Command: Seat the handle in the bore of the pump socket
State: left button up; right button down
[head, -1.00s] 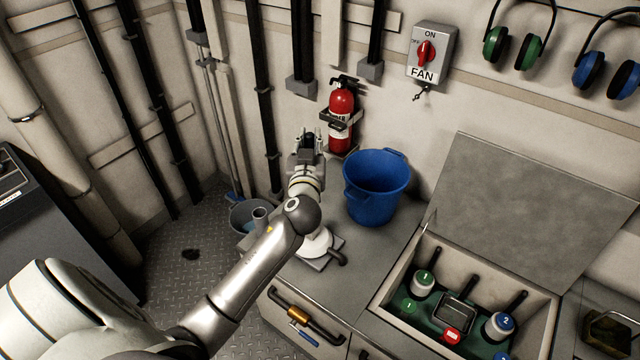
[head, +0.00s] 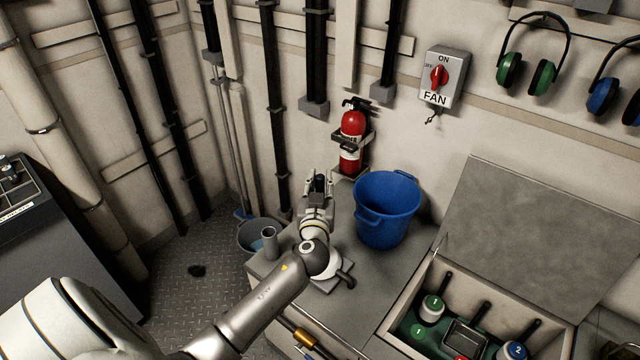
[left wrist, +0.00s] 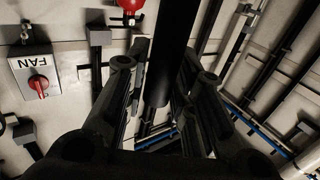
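My left gripper (head: 318,180) is raised over the back left of the grey counter, pointing toward the wall. In the left wrist view a black round bar, which I take as the handle (left wrist: 167,55), lies between the two fingers (left wrist: 165,72). The fingers are close on both sides of it, and its rounded near end shows. In the head view the gripper and arm hide most of it. A white round fitting with a dark stub, apparently the pump socket (head: 332,267), stands on a plate below my arm, partly covered. Its bore is not visible. My right gripper is out of view.
A blue bucket (head: 385,212) stands right of my gripper. A red extinguisher (head: 352,135) hangs behind it. An open-lidded bin (head: 404,305) is at right. Black pipes (head: 275,110) line the wall.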

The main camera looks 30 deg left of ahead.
pick_arm(q)
jog(key=shift+o, duration=1.2)
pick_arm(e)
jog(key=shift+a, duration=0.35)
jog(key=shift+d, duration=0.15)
pick_arm(q)
jog(key=shift+r, duration=0.2)
jog(key=b+v, duration=0.3)
jog(key=v, duration=0.9)
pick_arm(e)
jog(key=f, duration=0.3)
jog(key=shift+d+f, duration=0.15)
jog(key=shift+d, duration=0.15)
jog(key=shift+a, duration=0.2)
